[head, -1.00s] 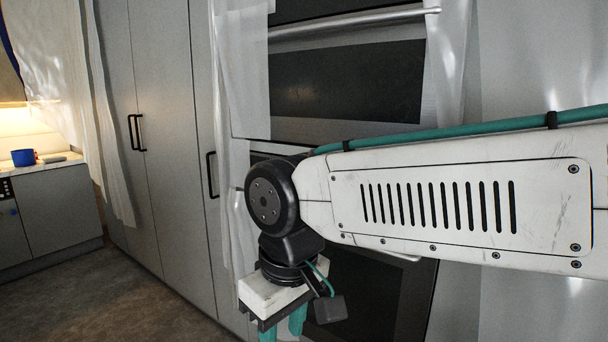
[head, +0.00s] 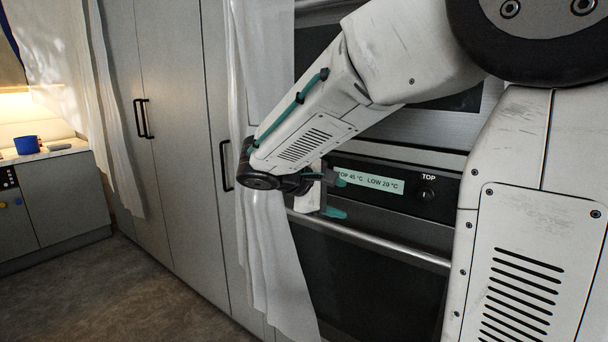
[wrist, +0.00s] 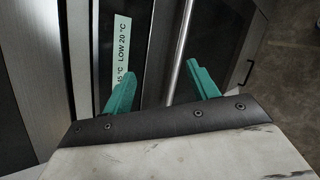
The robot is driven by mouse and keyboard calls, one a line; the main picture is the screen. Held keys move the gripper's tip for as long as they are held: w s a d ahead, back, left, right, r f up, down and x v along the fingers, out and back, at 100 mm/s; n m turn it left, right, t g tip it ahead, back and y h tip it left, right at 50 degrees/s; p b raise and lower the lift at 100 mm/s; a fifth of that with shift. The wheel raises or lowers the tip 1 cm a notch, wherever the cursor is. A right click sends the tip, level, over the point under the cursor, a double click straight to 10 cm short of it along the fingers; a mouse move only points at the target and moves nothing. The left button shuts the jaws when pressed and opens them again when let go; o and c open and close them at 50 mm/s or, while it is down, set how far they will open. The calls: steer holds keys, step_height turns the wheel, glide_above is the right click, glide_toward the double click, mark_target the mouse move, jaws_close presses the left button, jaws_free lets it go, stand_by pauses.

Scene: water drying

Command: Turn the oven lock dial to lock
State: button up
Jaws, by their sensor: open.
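The oven's black control panel (head: 448,199) shows a lit display (head: 370,180) with temperatures and a knob under the word TOP (head: 428,194). No dial marked as a lock can be made out; the panel's left part is behind my arm and gripper. My gripper (head: 338,198) is open and empty at the left end of the panel, with its teal fingers one above the other. In the wrist view my gripper (wrist: 160,76) has one finger by the display (wrist: 122,52) and the other past the oven handle (wrist: 181,48).
The metal oven handle (head: 400,249) runs just below the panel. A translucent white curtain (head: 262,100) hangs left of the oven, close to my wrist. Tall grey cabinets (head: 178,100) stand further left, with bare floor (head: 150,295) before them.

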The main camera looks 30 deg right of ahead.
steer(key=w+f+n+t+h, duration=0.2)
steer(key=w+n+t+h, duration=0.4)
steer(key=w, duration=1.4)
steer(key=shift+n+y, duration=0.4)
steer(key=shift+n, duration=0.3)
steer(key=x, duration=0.7)
steer(key=shift+w+f, duration=0.1)
steer(key=shift+w, duration=0.05)
jaws_close()
steer(key=shift+a, duration=0.15)
